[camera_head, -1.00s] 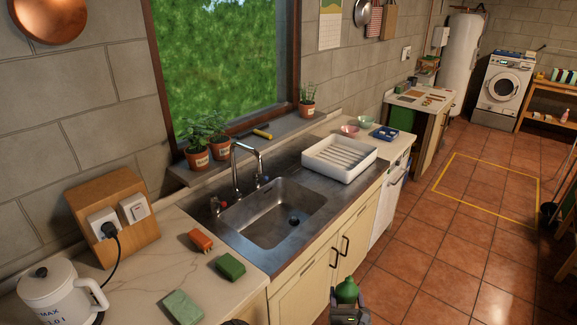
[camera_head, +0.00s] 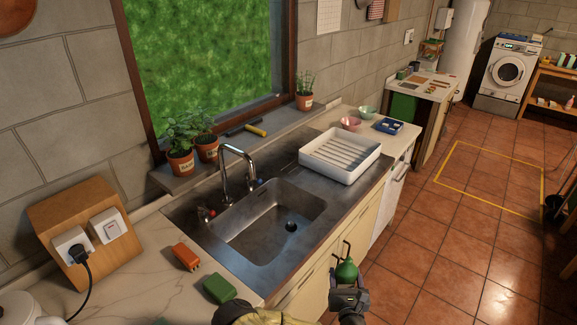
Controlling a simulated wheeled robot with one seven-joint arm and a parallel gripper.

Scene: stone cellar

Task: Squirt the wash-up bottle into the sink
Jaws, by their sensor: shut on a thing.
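The sink (camera_head: 258,237) is a steel basin set in the worktop, with a dark drain and a tall tap (camera_head: 231,170) behind it. The basin looks empty. A green bottle (camera_head: 346,271) is in my gripper (camera_head: 347,290), in front of the cabinet doors at the lower middle of the view. My gripper is shut on it. Only its rounded upper part shows; the gripper hides the rest. The bottle is to the right of the basin and apart from it, on the near side of the counter's front edge.
A white dish rack (camera_head: 340,157) stands on the drainer right of the sink. Potted plants (camera_head: 180,163) line the sill. The tiled floor (camera_head: 440,240) at right is open.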

